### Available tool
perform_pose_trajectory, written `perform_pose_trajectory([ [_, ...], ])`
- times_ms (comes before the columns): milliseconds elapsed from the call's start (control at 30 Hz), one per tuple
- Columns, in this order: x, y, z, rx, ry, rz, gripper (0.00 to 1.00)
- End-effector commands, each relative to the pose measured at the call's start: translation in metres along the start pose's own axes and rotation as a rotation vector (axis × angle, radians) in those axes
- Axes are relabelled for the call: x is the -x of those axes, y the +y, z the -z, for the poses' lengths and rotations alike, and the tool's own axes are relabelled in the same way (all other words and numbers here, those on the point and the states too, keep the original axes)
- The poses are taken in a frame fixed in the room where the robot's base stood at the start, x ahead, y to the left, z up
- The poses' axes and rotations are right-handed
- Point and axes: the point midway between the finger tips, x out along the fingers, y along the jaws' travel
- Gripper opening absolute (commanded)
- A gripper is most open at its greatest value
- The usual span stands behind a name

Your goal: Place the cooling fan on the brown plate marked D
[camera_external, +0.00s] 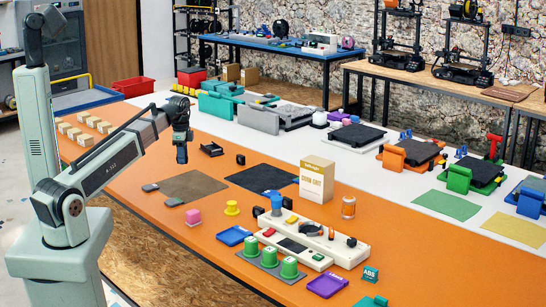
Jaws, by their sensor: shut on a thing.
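My gripper (181,153) hangs pointing down above the orange bench, at the back left of the mats. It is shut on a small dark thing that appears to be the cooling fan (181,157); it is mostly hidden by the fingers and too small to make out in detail. The thing is held in the air, apart from the bench. A flat brown plate (195,186) lies on the bench below and slightly right of my gripper, with nothing on its middle. No letter can be read on it. Small grey pieces lie at its left and front edges.
A black mat (262,179) lies right of the brown plate. A black bracket (211,149) and a small black block (240,159) stand behind. A cream box (316,181) stands farther right.

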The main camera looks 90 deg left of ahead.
Motion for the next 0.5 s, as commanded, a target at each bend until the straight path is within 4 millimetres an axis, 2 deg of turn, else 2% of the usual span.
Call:
perform_pose_trajectory([
  [267, -0.005, 0.000, 0.000, 0.089, 0.000, -0.001, 0.00],
  [500, -0.034, 0.001, 0.000, 0.089, -0.001, -0.002, 0.00],
])
